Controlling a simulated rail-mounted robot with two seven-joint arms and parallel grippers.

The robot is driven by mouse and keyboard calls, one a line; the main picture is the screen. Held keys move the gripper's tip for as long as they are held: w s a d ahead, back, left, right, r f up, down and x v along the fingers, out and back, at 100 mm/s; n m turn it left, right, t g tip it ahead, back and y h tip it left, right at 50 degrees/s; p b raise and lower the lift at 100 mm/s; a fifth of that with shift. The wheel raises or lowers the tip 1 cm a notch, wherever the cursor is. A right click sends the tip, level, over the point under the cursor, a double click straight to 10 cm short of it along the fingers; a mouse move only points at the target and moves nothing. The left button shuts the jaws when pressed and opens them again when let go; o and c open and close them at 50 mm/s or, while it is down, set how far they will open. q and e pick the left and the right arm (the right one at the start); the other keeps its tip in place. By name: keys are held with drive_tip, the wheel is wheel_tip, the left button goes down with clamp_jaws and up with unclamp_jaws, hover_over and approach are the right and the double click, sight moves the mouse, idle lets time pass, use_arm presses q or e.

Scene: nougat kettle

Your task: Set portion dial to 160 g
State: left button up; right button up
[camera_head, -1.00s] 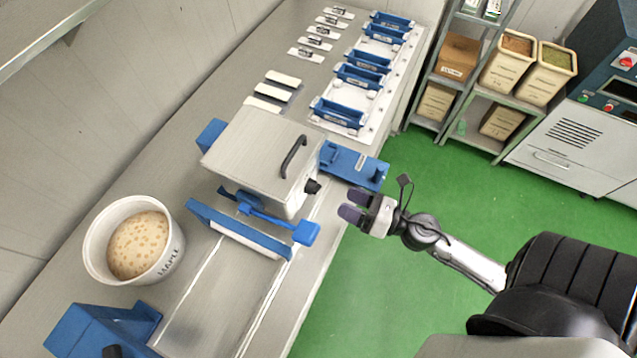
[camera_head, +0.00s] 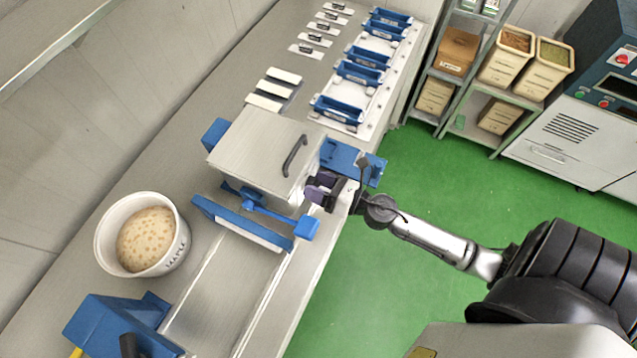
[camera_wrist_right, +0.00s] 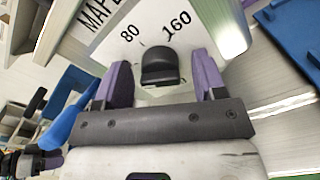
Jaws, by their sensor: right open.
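The portion dial (camera_wrist_right: 160,68) is a black knob on a pale plate (camera_wrist_right: 140,30) marked 80 on the left and 160 on the right in the right wrist view. A pointer mark on it is too unclear to read. My right gripper (camera_wrist_right: 158,82) is open, its purple fingers on either side of the knob, with visible gaps between fingers and knob. In the head view, my right gripper (camera_head: 318,188) is at the right side of the metal box (camera_head: 263,150) with a black handle, and hides the dial there.
A blue lever (camera_head: 270,213) sticks out in front of the box. A blue bracket (camera_head: 345,158) lies behind the gripper. A white bucket of nougat (camera_head: 108,247) stands at left. Blue moulds (camera_head: 338,110) line the back of the counter. Green floor is clear at right.

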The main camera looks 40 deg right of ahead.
drive_tip(key=shift+c, duration=0.4)
drive_tip(key=c, duration=0.8)
